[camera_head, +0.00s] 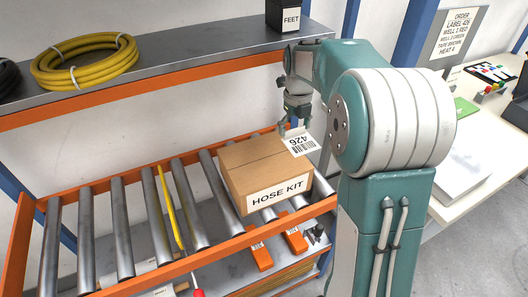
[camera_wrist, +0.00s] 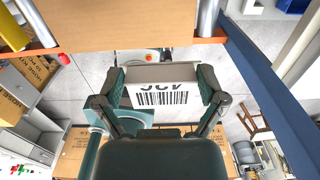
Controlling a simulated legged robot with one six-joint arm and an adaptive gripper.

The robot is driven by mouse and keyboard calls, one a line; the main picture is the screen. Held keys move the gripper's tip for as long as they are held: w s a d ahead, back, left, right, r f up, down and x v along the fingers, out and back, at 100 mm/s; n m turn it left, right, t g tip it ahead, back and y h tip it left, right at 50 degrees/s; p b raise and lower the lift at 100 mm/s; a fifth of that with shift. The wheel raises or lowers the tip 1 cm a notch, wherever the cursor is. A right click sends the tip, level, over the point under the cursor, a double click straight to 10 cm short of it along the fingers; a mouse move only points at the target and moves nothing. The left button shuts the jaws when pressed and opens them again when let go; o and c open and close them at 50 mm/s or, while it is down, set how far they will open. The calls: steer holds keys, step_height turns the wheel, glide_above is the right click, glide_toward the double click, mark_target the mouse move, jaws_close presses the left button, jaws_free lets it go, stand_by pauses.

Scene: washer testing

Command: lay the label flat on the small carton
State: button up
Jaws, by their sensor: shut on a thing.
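The small carton (camera_head: 258,172) is a closed brown box marked HOSE KIT, resting on the roller rack. The label (camera_head: 301,145) is a white card with 426 and a barcode. My gripper (camera_head: 293,126) is shut on it, at the carton's back right corner. The label appears tilted and juts past the carton's right edge; I cannot tell whether it touches the carton. In the wrist view the label (camera_wrist: 161,95) spans between my two fingers (camera_wrist: 162,78), barcode facing the camera. A brown surface, probably the carton (camera_wrist: 125,25), fills the top of that view.
The rack has steel rollers (camera_head: 120,230) and an orange rail (camera_head: 235,243). A shelf (camera_head: 190,62) above the rack carries a coiled yellow hose (camera_head: 85,62) and a black box marked FEET (camera_head: 288,16). A desk (camera_head: 440,208) with papers stands at right.

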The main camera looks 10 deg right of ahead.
steer(key=w+a+f, duration=0.2)
steer(key=a, duration=0.2)
glide_above(263, 157)
steer(key=f, duration=0.4)
steer(key=shift+s+d+f, duration=0.15)
steer(key=shift+d+f, duration=0.05)
steer(key=shift+d, duration=0.2)
steer(key=shift+a+f, duration=0.35)
steer(key=shift+f, duration=0.15)
steer(key=shift+w+f, duration=0.2)
steer(key=shift+f, duration=1.4)
steer(key=o, duration=0.6)
steer(key=shift+f, duration=0.1)
steer(key=shift+c, duration=0.2)
